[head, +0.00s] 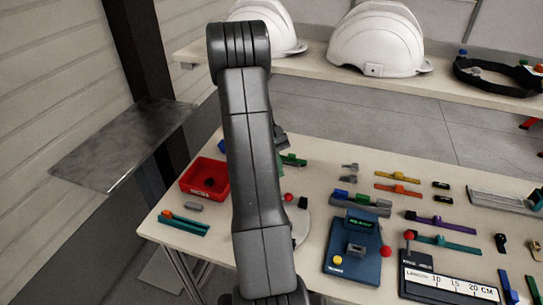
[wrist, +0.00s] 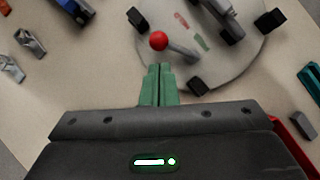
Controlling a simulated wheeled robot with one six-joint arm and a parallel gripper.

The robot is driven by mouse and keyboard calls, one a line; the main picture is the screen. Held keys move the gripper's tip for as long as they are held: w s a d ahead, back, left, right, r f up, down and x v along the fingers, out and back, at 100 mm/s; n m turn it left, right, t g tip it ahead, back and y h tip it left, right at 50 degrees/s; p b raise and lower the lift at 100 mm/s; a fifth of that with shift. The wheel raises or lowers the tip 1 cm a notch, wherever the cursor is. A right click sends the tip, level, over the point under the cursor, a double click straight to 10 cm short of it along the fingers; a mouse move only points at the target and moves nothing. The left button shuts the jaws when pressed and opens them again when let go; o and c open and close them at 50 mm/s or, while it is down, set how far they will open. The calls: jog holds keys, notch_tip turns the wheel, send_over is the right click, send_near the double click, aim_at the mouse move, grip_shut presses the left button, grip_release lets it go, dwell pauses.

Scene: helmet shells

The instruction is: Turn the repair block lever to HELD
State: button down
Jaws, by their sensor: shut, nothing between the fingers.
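The repair block appears to be the round pale plate (wrist: 232,72) in the wrist view, with dark blocks around its rim. Its lever has a red ball knob (wrist: 158,41) and a grey shaft running right and down from it. Small green and red markings lie beside the shaft; their words are too small to read. My gripper (wrist: 158,68) has its green fingers shut together and empty, just below the knob in the picture, with a small gap. In the head view the knob (head: 288,197) shows beside my arm, which hides much of the plate (head: 304,229).
A red bin (head: 190,190) stands left of my arm. A blue device (head: 352,262) and a ruler block (head: 450,288), both with red knobs, stand to the right. Several small tools lie around. White helmets (head: 376,40) sit on the back bench.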

jog(key=v, duration=0.6)
jog(key=shift+w+r, duration=0.15)
jog(key=shift+r, duration=0.1)
jog(key=shift+a+f, duration=0.1)
jog(key=shift+f, duration=0.05)
jog(key=x, duration=0.8)
jog(key=shift+p, duration=0.4)
jog(key=shift+s+f+n, duration=0.25)
jog(key=shift+f+n, duration=0.1)
jog(key=shift+n, duration=0.05)
jog(key=n+t+h, duration=0.1)
jog(key=n, duration=0.1)
jog(key=a+f+n+t+h+p, duration=0.1)
jog(key=n, duration=0.1)
jog(key=shift+w, duration=0.1)
jog(key=n, duration=0.1)
jog(key=a+n+t+p, duration=0.1)
jog(key=n, duration=0.1)
jog(key=shift+w+f+t+h, duration=0.1)
jog(key=shift+f+t+h, duration=0.2)
jog(key=shift+f, duration=0.1)
jog(key=a, duration=0.1)
jog(key=a+n, duration=0.1)
jog(key=shift+w+a+r+t+b, duration=0.15)
jog(key=shift+w+a+t+b, duration=0.1)
jog(key=shift+a+t+b, duration=0.15)
jog(key=shift+a+r, duration=0.35)
jog(key=shift+a, duration=0.2)
